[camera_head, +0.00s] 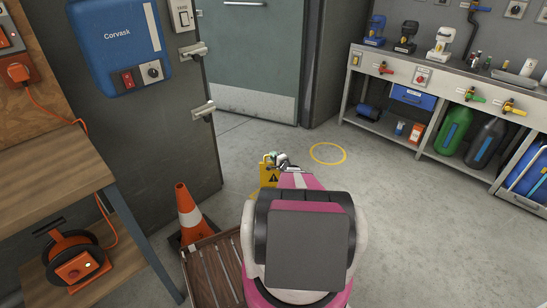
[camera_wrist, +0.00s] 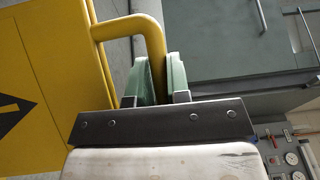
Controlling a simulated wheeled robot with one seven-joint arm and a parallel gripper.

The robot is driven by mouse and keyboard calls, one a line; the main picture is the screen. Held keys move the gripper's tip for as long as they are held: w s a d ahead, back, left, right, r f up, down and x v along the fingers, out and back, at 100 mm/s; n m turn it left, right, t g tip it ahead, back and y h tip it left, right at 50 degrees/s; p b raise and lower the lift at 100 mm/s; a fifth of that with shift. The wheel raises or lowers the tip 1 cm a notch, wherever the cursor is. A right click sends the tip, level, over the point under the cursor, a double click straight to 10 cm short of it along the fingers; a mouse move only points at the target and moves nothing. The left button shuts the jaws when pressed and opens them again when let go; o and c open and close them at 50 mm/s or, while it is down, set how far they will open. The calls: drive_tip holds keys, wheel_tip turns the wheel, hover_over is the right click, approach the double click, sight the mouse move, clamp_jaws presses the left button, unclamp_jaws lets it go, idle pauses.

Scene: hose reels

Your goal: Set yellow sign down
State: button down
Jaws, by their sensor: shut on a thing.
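The yellow sign (camera_head: 269,176) with a black warning triangle shows in the head view just left of my gripper (camera_head: 277,158). In the wrist view the sign's yellow panel (camera_wrist: 45,75) fills the left side, with part of a black mark on it. My gripper (camera_wrist: 160,82) has green-padded fingers shut on the sign's yellow tube handle, which bends down between them. The sign's lower part is hidden behind my arm in the head view, so I cannot tell whether it touches the floor. A yellow ring (camera_head: 328,153) is marked on the floor to the right of the sign.
An orange cone (camera_head: 187,212) stands left of my arm by a slatted brown crate (camera_head: 216,264). A wooden bench (camera_head: 45,185) with an orange cable reel (camera_head: 76,262) is at left. A workbench (camera_head: 440,78) stands at right. The floor around the ring is clear.

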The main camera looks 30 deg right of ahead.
drive_tip(key=c, duration=1.1)
unclamp_jaws()
drive_tip(key=shift+r, duration=0.1)
drive_tip(key=s+d, duration=0.2)
drive_tip(key=s, duration=1)
drive_tip(key=s+a+r+n+g+y, duration=0.1)
drive_tip(key=a+r+n+g+y, duration=0.35)
drive_tip(key=a, duration=0.95)
drive_tip(key=s+a+r+n+g+y, duration=0.15)
drive_tip(key=a+r+n+g, duration=0.5)
drive_tip(key=a, duration=0.75)
drive_tip(key=s+a+r+n+g+h, duration=0.5)
drive_tip(key=s+a+r+h, duration=0.4)
drive_tip(key=s, duration=0.4)
wheel_tip(320, 180, up, 3)
drive_tip(key=shift+s+a+f+g, duration=0.15)
drive_tip(key=shift+s+a+g, duration=0.15)
drive_tip(key=shift+a+g, duration=0.45)
